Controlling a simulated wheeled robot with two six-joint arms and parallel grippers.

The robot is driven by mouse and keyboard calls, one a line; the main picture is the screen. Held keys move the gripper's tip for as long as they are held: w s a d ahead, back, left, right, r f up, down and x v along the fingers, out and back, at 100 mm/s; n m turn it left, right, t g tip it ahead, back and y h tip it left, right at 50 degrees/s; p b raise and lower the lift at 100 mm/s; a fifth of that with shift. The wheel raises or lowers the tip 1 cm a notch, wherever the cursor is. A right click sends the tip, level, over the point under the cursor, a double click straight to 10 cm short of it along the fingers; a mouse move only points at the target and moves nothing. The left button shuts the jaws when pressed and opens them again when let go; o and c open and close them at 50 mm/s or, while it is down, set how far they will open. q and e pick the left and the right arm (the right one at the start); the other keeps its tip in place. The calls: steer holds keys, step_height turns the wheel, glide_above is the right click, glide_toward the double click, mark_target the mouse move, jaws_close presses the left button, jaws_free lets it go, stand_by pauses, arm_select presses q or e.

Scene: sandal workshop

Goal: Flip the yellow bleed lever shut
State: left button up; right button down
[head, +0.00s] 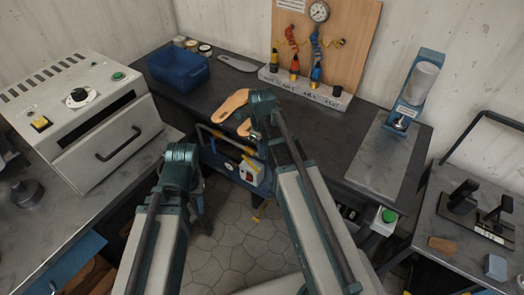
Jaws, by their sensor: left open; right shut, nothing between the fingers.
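A small yellow lever-like part (341,42) sticks out beside the blue hose on the wooden air board (350,25). Another small yellow part (256,219) shows low down, below the blue machine (230,160) under the bench edge. I cannot tell for sure which is the bleed lever, or how either is set. A round gauge (319,11) sits at the board's top. My two arms rise from the bottom of the head view, and their teal joints show near the bench's front edge. Neither pair of gripper fingers can be made out; my arm links hide what lies behind them.
A blue bin (178,70) and tan sole pieces (231,104) lie on the dark bench (215,90). A white oven-like box (85,115) stands at left. A blue dispenser stand (418,85) is at right, beside a side table (465,240). Open tiled floor (230,240) shows between my arms.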

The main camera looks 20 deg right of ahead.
steer(key=b, duration=0.5)
glide_above(257, 169)
steer(key=s+d, duration=0.2)
step_height(257, 169, down, 6)
steer(key=shift+w+a+f+b, duration=0.65)
steer(key=shift+w+f+b, duration=0.1)
steer(key=shift+w+f, duration=0.05)
steer(key=shift+w+a+f+b, duration=0.3)
steer(key=shift+f+b, duration=0.05)
steer(key=shift+f+b, duration=0.45)
steer(key=shift+r, duration=0.15)
